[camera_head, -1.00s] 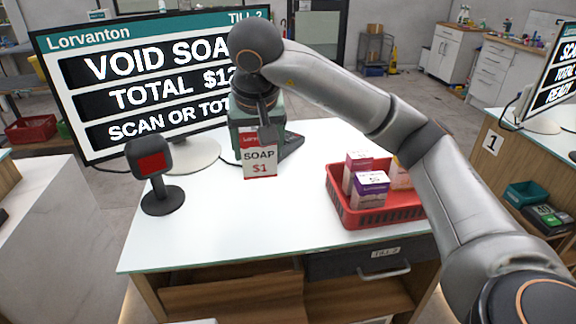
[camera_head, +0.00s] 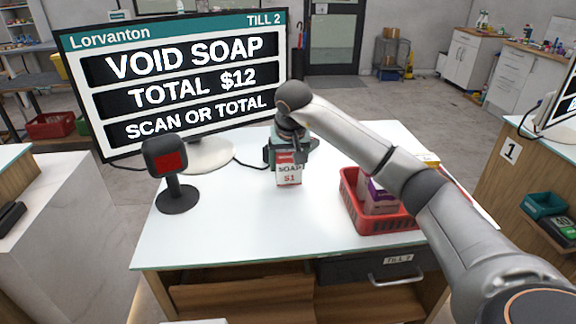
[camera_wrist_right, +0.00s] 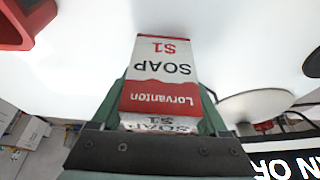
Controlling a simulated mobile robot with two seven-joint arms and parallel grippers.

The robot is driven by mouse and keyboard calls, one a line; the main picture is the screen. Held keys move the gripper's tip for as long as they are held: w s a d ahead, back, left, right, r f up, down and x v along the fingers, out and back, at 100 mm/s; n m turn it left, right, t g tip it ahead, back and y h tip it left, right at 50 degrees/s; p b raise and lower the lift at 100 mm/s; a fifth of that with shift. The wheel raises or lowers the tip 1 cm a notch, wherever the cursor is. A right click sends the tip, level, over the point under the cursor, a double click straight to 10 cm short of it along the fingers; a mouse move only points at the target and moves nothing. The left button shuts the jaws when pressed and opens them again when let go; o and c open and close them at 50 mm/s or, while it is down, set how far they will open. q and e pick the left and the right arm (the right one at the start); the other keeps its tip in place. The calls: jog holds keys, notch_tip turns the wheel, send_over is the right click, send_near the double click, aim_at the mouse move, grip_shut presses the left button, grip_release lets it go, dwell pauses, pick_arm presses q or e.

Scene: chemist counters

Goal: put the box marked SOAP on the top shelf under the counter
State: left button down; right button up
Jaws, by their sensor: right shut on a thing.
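The white and red box marked SOAP (camera_head: 289,176) is between the fingers of my right gripper (camera_head: 288,153), above the white counter top (camera_head: 250,225). Its $1 label faces me. In the right wrist view the SOAP box (camera_wrist_right: 162,72) fills the space between the two green fingers, its label upside down. I cannot tell whether its bottom touches the counter. Under the counter, wooden shelving (camera_head: 245,290) shows below the front edge, partly cut off by the frame. My left gripper is not in view.
A red basket (camera_head: 355,212) with several boxes stands on the right, partly behind my right arm. A black scanner (camera_head: 172,178) and the till screen (camera_head: 185,80) stand on the left. A dark drawer (camera_head: 365,272) marked TILL 2 is under the counter's right front.

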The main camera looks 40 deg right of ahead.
jog(key=shift+f, duration=0.55)
jog(key=shift+f, duration=0.2)
jog(key=o, duration=1.3)
